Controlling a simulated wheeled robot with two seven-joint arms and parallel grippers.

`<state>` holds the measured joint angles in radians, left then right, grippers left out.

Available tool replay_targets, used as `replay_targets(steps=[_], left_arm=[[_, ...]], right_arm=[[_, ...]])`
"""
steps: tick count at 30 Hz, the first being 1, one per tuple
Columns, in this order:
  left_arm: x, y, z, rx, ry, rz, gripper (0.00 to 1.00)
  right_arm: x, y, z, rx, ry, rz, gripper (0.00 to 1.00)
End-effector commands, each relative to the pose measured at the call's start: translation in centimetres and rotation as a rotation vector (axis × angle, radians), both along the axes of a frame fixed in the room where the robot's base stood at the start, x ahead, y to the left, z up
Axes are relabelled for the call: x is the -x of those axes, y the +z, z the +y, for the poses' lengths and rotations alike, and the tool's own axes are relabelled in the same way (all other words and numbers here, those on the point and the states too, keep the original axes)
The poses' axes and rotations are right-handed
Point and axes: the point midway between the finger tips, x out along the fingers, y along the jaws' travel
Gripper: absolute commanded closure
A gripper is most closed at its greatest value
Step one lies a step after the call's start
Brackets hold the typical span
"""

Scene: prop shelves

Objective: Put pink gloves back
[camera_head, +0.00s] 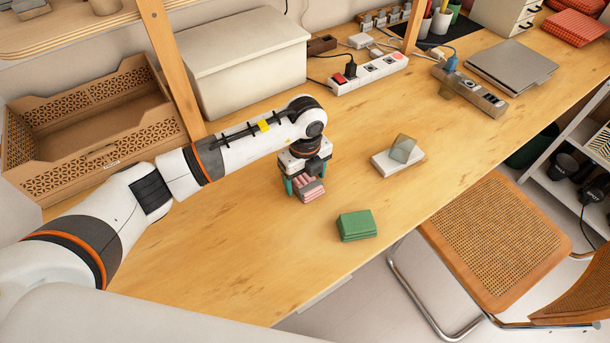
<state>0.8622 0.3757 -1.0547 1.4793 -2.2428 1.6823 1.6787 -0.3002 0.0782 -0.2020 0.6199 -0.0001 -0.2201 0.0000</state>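The pink gloves (311,190) are a small folded bundle near the middle of the wooden table. My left gripper (306,180) points down at them, with a teal finger on each side. The gripper hides the top and back of the bundle. I cannot tell whether the fingers press on the gloves or whether the bundle rests on the table. My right gripper is not in view.
A folded green bundle (357,225) lies in front. A white block with a greyish cube (403,149) lies to the right. Behind are an open brown crate (100,165), a lidded white box (250,75) and a power strip (370,74).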

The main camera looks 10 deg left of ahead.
Motion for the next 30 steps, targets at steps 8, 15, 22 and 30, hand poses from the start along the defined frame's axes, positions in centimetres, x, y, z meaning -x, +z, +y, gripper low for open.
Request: replay_targets(steps=[8,15,22,30], left_arm=[[-0.1,0.7,0.0,0.001,0.000,-0.002,0.25],[-0.1,5.1,0.0,0.001,-0.002,-0.006,0.25],[-0.1,9.8,0.0,0.001,0.000,-0.005,0.25],[0.0,12.2,0.0,0.000,-0.001,0.000,0.25]], right_arm=[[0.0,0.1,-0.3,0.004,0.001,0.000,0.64],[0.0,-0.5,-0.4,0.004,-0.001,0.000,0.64],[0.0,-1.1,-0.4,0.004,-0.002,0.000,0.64],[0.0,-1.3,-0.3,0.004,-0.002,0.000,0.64]])
